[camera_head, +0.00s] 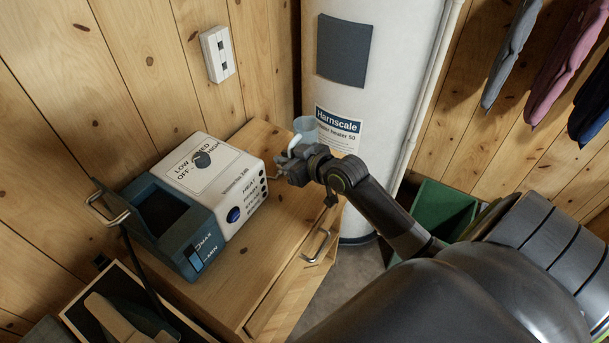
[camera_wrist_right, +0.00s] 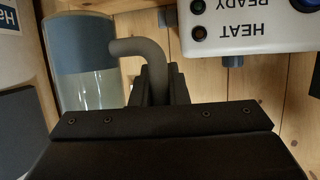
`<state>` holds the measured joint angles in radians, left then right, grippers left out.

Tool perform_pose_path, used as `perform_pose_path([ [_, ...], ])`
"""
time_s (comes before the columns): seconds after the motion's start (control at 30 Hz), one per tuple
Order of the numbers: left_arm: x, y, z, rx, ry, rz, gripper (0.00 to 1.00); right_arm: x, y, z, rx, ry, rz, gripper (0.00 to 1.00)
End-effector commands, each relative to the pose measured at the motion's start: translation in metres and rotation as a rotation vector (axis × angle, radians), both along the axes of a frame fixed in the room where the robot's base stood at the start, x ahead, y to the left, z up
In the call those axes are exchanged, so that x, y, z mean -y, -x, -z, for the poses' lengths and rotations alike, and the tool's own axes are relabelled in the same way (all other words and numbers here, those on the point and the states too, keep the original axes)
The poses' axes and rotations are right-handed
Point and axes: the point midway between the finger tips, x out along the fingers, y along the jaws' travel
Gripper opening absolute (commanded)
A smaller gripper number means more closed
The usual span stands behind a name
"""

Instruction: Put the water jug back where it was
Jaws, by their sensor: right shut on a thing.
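The water jug (camera_head: 305,126) shows as a pale blue vessel in front of the white water heater, just beyond my right gripper (camera_head: 291,168). My right gripper is shut on its grey curved handle. In the wrist view the jug (camera_wrist_right: 87,75) has a blue band and a clear part, and the handle (camera_wrist_right: 142,48) runs between the gripper's fingers (camera_wrist_right: 154,85). The gripper hides the jug's lower part in the head view, so I cannot tell whether it touches the cabinet top. My left gripper is out of view.
The white and blue machine (camera_head: 205,185) with a dial stands on the wooden cabinet (camera_head: 280,222), left of my gripper. The water heater (camera_head: 385,70) stands behind. A green bin (camera_head: 445,208) is on the floor at right. Bare cabinet top shows in front of the machine.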

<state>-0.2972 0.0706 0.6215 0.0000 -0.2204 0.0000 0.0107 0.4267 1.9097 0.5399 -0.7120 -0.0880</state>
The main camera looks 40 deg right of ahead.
Motion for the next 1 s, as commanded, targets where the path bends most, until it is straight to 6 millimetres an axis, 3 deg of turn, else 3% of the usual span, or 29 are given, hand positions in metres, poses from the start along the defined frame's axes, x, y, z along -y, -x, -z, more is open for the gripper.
perform_pose_path([
  [0.3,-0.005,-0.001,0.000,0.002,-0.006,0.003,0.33,0.002,-0.002,0.053,0.000,0.001,0.017,0.00],
  [0.7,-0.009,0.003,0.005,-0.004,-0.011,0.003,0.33,0.002,-0.002,0.098,0.002,0.003,0.016,0.00],
  [1.0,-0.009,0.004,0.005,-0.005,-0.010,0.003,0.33,0.002,-0.002,0.101,0.005,0.005,0.015,0.00],
])
